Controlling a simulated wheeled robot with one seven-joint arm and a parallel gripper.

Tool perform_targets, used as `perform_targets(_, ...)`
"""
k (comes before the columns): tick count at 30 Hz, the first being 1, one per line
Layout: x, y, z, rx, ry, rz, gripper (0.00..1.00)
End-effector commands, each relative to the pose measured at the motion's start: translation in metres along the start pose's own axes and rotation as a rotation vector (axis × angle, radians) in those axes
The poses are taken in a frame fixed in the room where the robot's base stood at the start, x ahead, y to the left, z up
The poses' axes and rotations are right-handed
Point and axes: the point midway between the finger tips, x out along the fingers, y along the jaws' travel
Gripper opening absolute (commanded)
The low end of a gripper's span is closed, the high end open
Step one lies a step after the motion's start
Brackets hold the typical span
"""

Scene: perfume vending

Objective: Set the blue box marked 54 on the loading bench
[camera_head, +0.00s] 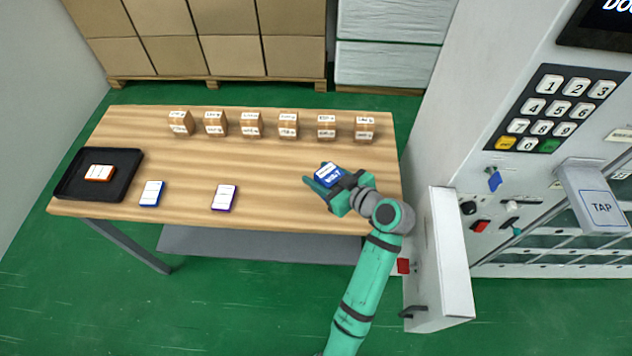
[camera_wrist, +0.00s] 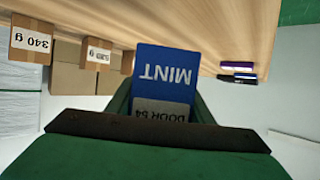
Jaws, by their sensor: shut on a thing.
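The blue box (camera_head: 333,172) is in my gripper (camera_head: 329,181), above the right end of the wooden loading bench (camera_head: 285,195). In the wrist view the blue box (camera_wrist: 163,78) fills the space between the fingers, with "MINT" and "DOOR 54" on it upside down. My gripper (camera_wrist: 163,100) is shut on it there. Whether the box touches the bench top is hard to tell from these views.
Several small brown cartons (camera_head: 251,124) stand along the bench's back. A black tray (camera_head: 128,176) with an orange box (camera_head: 99,172) is at the left end. A blue-edged white box (camera_head: 151,193) and a purple-edged one (camera_head: 224,197) lie in front. An open cabinet door (camera_head: 447,255) is at right.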

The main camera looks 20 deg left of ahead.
Motion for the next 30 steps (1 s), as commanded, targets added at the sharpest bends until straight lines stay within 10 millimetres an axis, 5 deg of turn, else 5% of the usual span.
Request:
perform_targets(8, 0.016, -0.004, 0.009, 0.001, 0.000, 0.000, 0.21)
perform_targets(15, 0.029, -0.005, 0.036, 0.002, 0.000, 0.001, 0.21)
perform_targets(27, 0.031, -0.005, 0.041, 0.000, 0.000, 0.002, 0.21)
perform_targets(28, 0.031, -0.005, 0.042, 0.000, 0.000, 0.002, 0.51)
perform_targets(30, 0.031, -0.005, 0.041, 0.000, 0.000, 0.002, 0.65)
